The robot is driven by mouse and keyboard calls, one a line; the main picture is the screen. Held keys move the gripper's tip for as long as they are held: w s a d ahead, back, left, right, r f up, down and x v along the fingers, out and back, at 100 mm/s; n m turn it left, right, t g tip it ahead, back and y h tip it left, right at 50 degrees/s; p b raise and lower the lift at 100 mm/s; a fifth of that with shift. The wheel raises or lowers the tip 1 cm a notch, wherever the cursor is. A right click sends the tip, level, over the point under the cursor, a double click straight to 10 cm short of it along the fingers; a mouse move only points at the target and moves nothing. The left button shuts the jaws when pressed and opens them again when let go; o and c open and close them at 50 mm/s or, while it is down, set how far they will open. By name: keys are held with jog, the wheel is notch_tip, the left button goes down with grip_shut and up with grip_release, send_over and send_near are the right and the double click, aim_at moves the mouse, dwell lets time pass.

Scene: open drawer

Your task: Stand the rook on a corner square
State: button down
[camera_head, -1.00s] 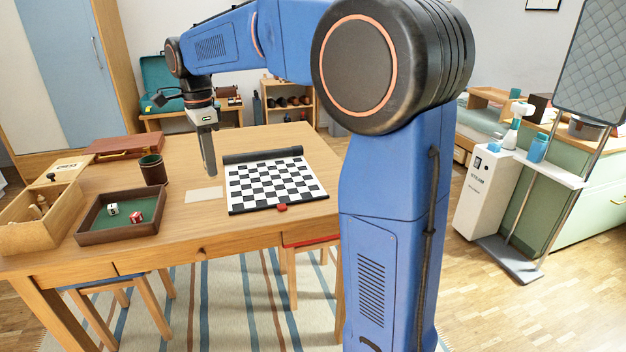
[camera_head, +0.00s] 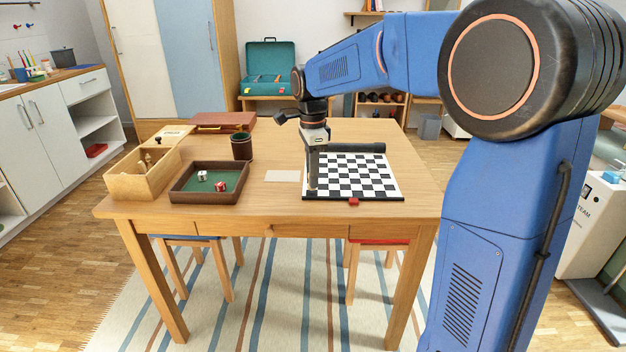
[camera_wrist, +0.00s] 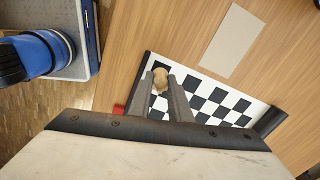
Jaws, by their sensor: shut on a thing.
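The chessboard (camera_head: 401,196) lies flat near the right end of the wooden table, and part of it shows in the wrist view (camera_wrist: 150,63). My gripper (camera_head: 312,187) points down at the board's near-left corner. In the wrist view my gripper (camera_wrist: 161,84) is shut on a small pale wooden piece, the rook (camera_wrist: 160,77). The rook shows between the fingertips over the corner area of the board. I cannot tell whether its base touches a square. In the head view my fingers hide the rook.
A red object (camera_head: 353,201) sits at the board's front edge, and a dark roll (camera_head: 360,147) lies behind it. A blank card (camera_head: 282,176) lies left of the board. A dice tray (camera_head: 190,195), brown cup (camera_head: 241,147) and wooden box (camera_head: 125,187) stand farther left.

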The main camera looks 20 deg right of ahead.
jog(key=shift+f, duration=0.8)
jog(key=c, duration=1.6)
grip_release()
jog(key=shift+f, duration=0.1)
jog(key=shift+c, duration=0.2)
notch_tip(320, 180, up, 12)
jog(key=s+d+n+t, duration=0.1)
jog(key=s+d+n, duration=0.3)
jog(key=s, duration=0.6)
jog(key=s+d+f+n+t, duration=0.1)
jog(key=s+f+n+t, duration=0.1)
jog(key=s+f+n, duration=0.5)
jog(key=s+d+f+n+t, duration=0.1)
jog(key=s+f+n, duration=0.6)
jog(key=s, duration=0.9)
jog(key=shift+s+d+f+n+t, duration=0.2)
jog(key=shift+s+d+n+t, duration=0.1)
jog(key=shift+d+t, duration=0.1)
